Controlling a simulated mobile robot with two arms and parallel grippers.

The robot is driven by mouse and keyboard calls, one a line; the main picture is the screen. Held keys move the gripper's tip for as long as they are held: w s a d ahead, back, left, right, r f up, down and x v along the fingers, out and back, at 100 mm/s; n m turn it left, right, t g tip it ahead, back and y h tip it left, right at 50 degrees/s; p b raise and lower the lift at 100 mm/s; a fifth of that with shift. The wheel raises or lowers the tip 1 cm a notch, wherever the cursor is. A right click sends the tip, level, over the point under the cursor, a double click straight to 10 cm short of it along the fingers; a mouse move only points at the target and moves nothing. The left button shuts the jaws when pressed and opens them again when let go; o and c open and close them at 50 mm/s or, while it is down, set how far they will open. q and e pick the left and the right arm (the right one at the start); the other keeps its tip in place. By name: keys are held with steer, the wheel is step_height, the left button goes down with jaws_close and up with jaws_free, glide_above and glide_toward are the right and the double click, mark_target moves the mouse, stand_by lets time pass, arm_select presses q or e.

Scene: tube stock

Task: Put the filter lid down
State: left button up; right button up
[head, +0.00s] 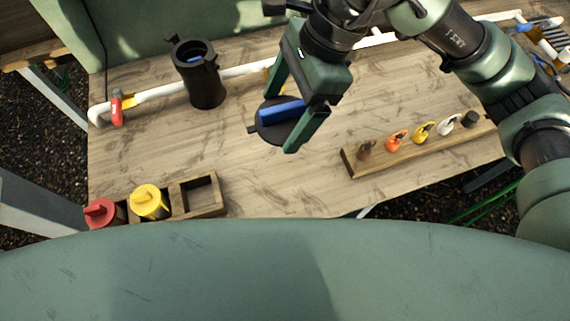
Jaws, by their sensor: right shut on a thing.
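The filter lid is a round black disc (267,131) with small lugs at its rim and a blue bar handle on top. It is near the middle of the table in the head view. My right gripper (283,117) is shut on the lid, its green fingers at either end of the blue bar. I cannot tell whether the lid touches the table or hangs just above it. The black filter housing (207,85) stands upright at the back left, open at the top with something blue inside. My left gripper is not in view.
A white pipe (150,96) with a red-handled valve (117,108) runs along the back. A wooden rack (360,169) with several small coloured pieces lies right. A wooden tray (222,208) with red and yellow capped items stands front left. Bare table (150,150) lies left of the lid.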

step_height(320, 180, down, 14)
steer(key=shift+d+r+p, duration=0.1)
steer(key=shift+r+p, duration=0.15)
steer(key=shift+p, duration=0.95)
step_height(320, 180, down, 5)
steer(key=shift+r+p, duration=0.2)
steer(key=shift+p, duration=0.25)
steer(key=shift+f, duration=0.25)
steer(key=o, duration=1.3)
steer(key=shift+c, duration=0.2)
steer(key=shift+r, duration=0.15)
steer(key=shift+d+r, duration=0.1)
steer(key=shift+r, duration=0.1)
steer(key=b+v, duration=0.3)
steer(key=v, duration=0.8)
steer(key=shift+r, duration=0.3)
